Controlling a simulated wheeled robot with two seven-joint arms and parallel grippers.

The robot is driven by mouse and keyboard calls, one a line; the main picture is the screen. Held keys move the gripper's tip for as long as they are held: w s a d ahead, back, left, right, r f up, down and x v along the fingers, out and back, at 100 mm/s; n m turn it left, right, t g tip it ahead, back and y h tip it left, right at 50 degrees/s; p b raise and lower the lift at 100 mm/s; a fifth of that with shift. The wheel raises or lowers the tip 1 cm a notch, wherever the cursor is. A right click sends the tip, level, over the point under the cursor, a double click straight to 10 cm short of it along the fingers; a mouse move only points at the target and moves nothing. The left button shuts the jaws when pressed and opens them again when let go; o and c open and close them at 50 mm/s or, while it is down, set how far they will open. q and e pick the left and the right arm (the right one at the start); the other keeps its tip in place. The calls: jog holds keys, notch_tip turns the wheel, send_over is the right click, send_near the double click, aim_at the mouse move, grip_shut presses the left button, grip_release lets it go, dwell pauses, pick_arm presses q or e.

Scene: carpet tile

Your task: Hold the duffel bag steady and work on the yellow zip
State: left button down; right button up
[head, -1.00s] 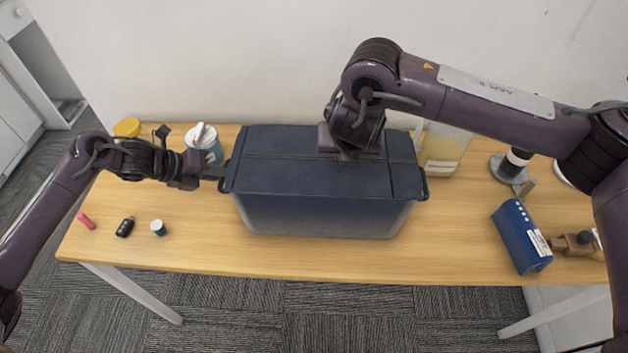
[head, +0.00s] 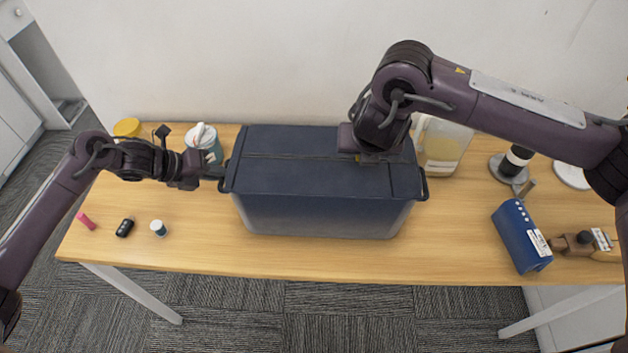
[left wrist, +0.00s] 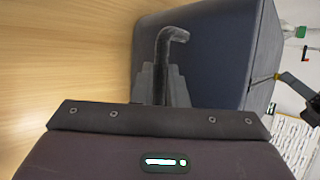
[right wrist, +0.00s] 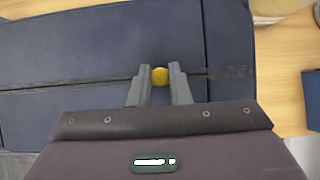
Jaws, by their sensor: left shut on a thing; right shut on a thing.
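The dark blue duffel bag (head: 320,213) sits on the wooden table, with a zip line (head: 290,157) running along its top. My left gripper (head: 219,173) is shut on the bag's end handle (left wrist: 172,42), a dark loop that shows between its fingers in the left wrist view. My right gripper (right wrist: 160,80) is over the right part of the bag's top, shut on the yellow zip (right wrist: 160,75) pull. In the head view the pull shows only as a small yellow spot, mostly hidden under the right wrist.
A lidded cup (head: 205,145) and a yellow-lidded jar (head: 127,127) stand left of the bag. A clear pitcher (head: 445,147) stands behind right. A blue box-like item (head: 521,236) lies at right. Small items (head: 125,227) lie front left. The table in front of the bag is clear.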

jog(key=shift+d, duration=2.65)
jog(key=shift+d, duration=2.2)
jog(key=o, duration=0.6)
jog(key=shift+v, duration=2.3)
jog(key=shift+s+r, duration=0.4)
jog(key=shift+r, duration=0.2)
